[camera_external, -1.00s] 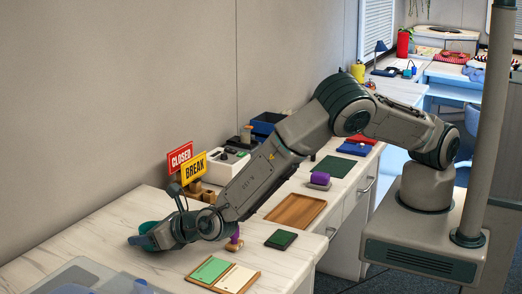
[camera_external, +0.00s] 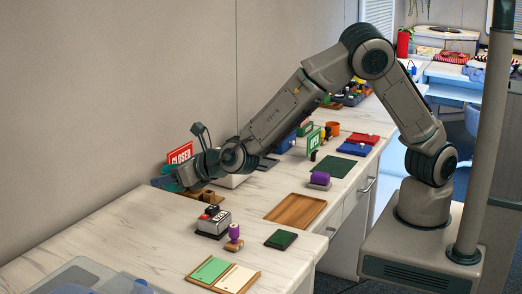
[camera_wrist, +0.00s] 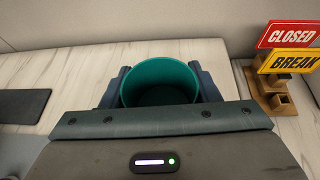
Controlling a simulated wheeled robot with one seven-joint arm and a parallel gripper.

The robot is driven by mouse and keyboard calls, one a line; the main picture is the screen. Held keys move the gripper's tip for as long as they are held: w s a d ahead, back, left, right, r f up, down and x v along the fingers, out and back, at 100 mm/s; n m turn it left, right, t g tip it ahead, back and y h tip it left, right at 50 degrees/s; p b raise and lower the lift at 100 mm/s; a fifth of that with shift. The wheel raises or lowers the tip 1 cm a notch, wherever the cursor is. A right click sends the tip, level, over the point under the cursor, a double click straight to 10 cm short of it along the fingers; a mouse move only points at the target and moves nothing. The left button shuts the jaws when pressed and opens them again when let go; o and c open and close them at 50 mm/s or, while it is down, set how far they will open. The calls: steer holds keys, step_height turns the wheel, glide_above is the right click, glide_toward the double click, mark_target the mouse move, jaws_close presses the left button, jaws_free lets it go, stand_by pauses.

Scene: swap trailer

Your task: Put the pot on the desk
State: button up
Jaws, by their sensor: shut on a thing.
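The pot is a round green cup-like vessel (camera_wrist: 160,75), open at the top, and it looks empty in the wrist view. My gripper (camera_wrist: 160,84) is shut on it, with one dark finger on each side of its rim. In the external view my gripper (camera_external: 168,180) is at the back left of the desk (camera_external: 105,242), close to the wall. The pot is mostly hidden by my gripper there. I cannot tell how far its base is above the desk top.
A red CLOSED sign (camera_wrist: 290,35) and yellow BREAK sign (camera_wrist: 294,62) stand on a wooden holder to the right.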

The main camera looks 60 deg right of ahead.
steer(key=shift+d+r, duration=0.15)
steer(key=shift+d, duration=0.1)
steer(key=d+f+m+g+h+b, duration=0.1)
steer(key=d+f+m+h+b, duration=0.15)
steer(key=d, duration=1.05)
steer(key=d+f+m+h+b, duration=0.1)
steer(key=d+m+h+b, duration=0.3)
steer(key=d, duration=0.9)
steer(key=s+d+f+m+g+h+b, duration=0.25)
steer(key=s+d, duration=0.25)
steer(key=d, duration=0.5)
steer(key=s+d+f+m+g+h+b, duration=0.25)
steer(key=s+d, duration=0.35)
steer(key=d, duration=0.5)
glide_above(261, 195)
steer(key=shift+h, duration=0.35)
step_height(261, 195, down, 6)
steer(key=shift+d+f, duration=0.1)
steer(key=shift+m, duration=0.25)
steer(key=shift+f, duration=2.05)
steer(key=shift+b, duration=0.3)
